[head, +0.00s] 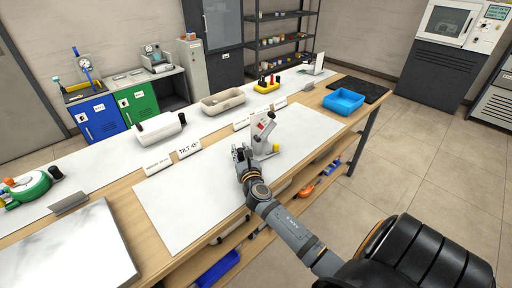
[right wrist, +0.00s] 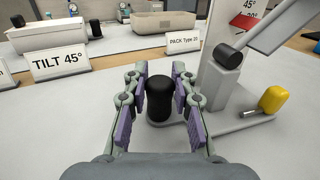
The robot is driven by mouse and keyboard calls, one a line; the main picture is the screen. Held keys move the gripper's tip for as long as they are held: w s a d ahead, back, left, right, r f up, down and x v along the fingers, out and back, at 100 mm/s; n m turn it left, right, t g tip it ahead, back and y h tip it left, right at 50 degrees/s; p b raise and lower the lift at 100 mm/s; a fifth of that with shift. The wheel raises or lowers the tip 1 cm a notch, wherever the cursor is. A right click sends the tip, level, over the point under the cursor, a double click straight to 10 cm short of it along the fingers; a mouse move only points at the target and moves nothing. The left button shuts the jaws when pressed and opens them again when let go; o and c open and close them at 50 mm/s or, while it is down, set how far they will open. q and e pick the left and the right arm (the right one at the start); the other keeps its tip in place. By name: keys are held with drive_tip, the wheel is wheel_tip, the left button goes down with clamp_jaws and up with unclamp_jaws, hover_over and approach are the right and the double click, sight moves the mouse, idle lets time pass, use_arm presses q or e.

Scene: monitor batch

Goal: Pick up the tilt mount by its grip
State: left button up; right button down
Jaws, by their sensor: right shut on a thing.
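The tilt mount (head: 261,135) stands upright on the white mat in the head view, with an angled plate on a grey post. In the right wrist view its post (right wrist: 222,84) rises right of my fingers, and a yellow knob (right wrist: 273,99) sits on a foot further right. Its black upright grip (right wrist: 159,103) is between the purple finger pads. My right gripper (head: 243,155) is shut on that grip, at the mount's left side; the fingers also show in the right wrist view (right wrist: 159,80). The base still appears to rest on the mat. My left gripper is out of view.
A "TILT 45°" sign (head: 189,149) and a pack sign (right wrist: 183,41) stand behind the mat (head: 190,210). The mat's left part is clear.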

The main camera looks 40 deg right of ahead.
drive_tip(key=shift+r, duration=0.2)
wheel_tip(320, 180, up, 28)
drive_tip(key=p, duration=0.8)
drive_tip(key=shift+f, duration=0.1)
